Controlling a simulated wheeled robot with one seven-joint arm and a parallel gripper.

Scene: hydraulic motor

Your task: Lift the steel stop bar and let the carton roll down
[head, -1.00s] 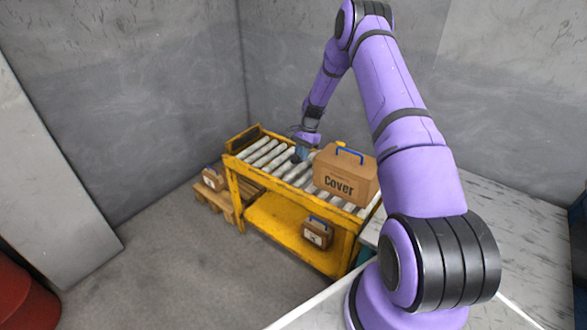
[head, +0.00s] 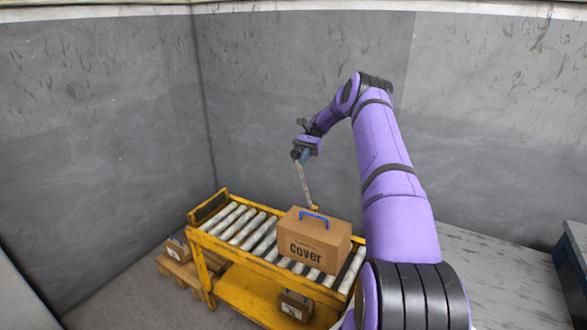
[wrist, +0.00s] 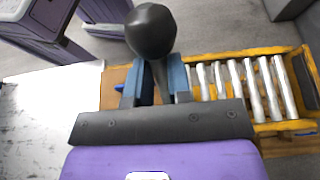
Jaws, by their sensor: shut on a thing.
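The steel stop bar (head: 304,186) is a slim grey bar, raised and tilted, with its lower end at the far rail of the yellow roller conveyor. My gripper (head: 302,155) is shut on the dark knob at its upper end. The round black knob (wrist: 151,31) shows large between the blue jaws in the wrist view. The carton (head: 313,243), brown with a blue handle and the word Cover, sits upright on the rollers at the right part of the conveyor. In the wrist view it is mostly hidden behind my gripper.
Bare rollers (head: 243,226) lie left of the carton, up to the raised end stop (head: 210,206). Smaller boxes sit on the yellow lower shelf (head: 250,292) and on a wooden pallet (head: 184,276) at the left. Grey walls stand behind.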

